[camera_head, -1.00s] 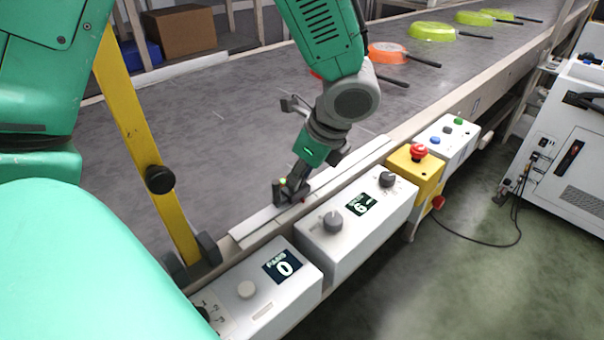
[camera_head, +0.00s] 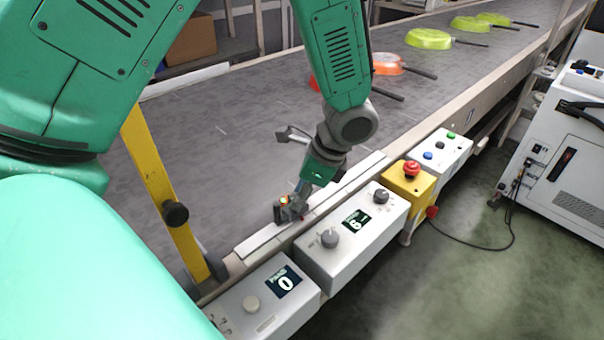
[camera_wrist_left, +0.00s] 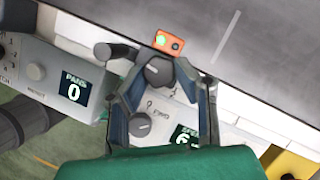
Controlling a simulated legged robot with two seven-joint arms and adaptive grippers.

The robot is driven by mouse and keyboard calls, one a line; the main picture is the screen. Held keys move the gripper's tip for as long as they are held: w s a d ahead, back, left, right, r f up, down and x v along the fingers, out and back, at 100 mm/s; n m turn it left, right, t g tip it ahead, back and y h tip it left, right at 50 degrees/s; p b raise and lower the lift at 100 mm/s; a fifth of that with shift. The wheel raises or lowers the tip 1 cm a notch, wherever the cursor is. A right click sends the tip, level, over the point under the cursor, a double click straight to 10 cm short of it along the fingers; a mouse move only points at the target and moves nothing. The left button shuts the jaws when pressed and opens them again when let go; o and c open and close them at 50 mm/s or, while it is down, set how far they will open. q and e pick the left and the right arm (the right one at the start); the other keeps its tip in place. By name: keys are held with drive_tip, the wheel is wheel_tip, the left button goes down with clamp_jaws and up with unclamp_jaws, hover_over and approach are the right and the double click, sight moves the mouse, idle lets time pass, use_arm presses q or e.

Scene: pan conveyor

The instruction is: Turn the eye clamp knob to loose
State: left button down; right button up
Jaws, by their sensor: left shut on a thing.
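The photo eye, a small orange-red housing (camera_wrist_left: 170,42) with lit spots, stands at the conveyor's near edge in the left wrist view. In the head view only its small lights (camera_head: 284,199) show by my gripper. The dark round eye clamp knob (camera_wrist_left: 158,72) sits just below the eye in the left wrist view. My left gripper (camera_head: 288,213) reaches down to it, and in the left wrist view its fingers are closed around the knob on both sides. The knob is hidden by the fingers in the head view, and its setting cannot be read.
A white speed box (camera_head: 342,256) with two knobs and a white pans box (camera_head: 255,318) reading 0 stand close in front. A yellow stop box (camera_head: 405,185) is to the right. A yellow post (camera_head: 152,180) rises at left. Pans (camera_head: 428,39) lie far along the belt (camera_head: 230,150).

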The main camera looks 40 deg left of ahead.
use_arm(q)
drive_tip(key=shift+a+n+g+h+p, duration=0.15)
drive_tip(key=shift+n+g+h+p, duration=0.2)
drive_tip(key=shift+n+p, duration=0.8)
drive_tip(key=c, duration=1.6)
unclamp_jaws()
drive_tip(key=shift+o, duration=0.3)
drive_tip(key=shift+w+f, duration=0.1)
drive_tip(key=shift+a, duration=0.1)
drive_tip(key=v, duration=1.1)
drive_tip(key=shift+w+r, duration=0.2)
drive_tip(key=shift+r, duration=0.15)
